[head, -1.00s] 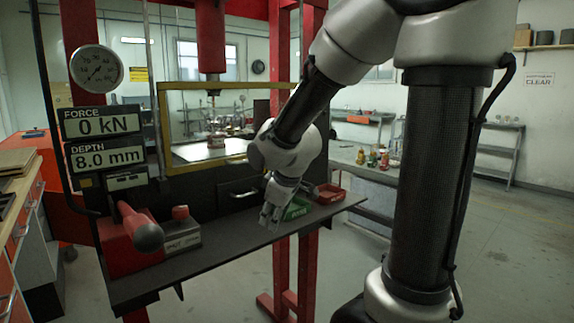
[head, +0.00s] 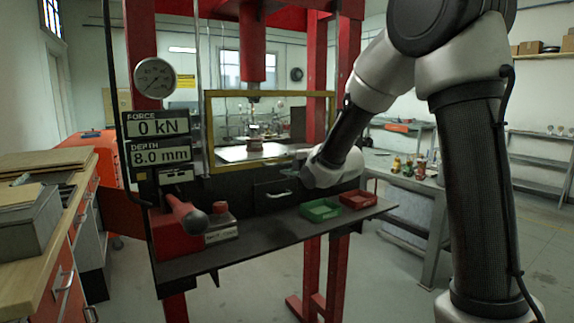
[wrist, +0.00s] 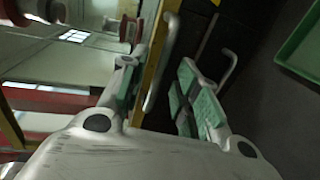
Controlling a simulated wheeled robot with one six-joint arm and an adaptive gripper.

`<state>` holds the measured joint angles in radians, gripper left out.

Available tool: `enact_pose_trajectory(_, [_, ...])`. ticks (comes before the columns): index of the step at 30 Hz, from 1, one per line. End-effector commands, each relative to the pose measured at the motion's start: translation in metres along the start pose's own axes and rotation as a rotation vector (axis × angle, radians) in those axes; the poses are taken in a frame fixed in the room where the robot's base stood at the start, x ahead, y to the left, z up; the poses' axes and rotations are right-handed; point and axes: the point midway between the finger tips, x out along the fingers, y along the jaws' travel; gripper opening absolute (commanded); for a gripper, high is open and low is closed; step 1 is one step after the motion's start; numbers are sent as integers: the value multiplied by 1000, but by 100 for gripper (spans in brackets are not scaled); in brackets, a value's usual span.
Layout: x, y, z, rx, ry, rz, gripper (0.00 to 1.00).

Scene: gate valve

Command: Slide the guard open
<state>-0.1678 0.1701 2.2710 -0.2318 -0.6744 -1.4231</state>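The guard (head: 270,93) is a clear panel in a yellow frame on the front of the red press, and it covers the work area. In the wrist view its yellow frame edge (wrist: 152,60) runs past a pale bar handle (wrist: 165,60). My gripper (wrist: 158,74) is open, its green-padded fingers on either side of that handle; contact cannot be told.
Below the guard is a dark drawer with a handle (head: 279,194). The shelf (head: 270,239) carries a green tray (head: 320,210), a red tray (head: 358,200), and a red device with a lever (head: 185,214) at left. Red press posts (head: 312,250) stand nearby.

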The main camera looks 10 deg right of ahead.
Motion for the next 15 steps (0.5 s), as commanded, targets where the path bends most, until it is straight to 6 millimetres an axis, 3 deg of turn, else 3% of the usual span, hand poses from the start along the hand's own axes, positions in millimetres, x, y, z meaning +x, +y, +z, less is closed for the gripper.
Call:
enact_pose_trajectory(6, [23,0,0,1,0,-1,32])
enact_pose_trajectory(15, [25,0,0,2,0,0,30])
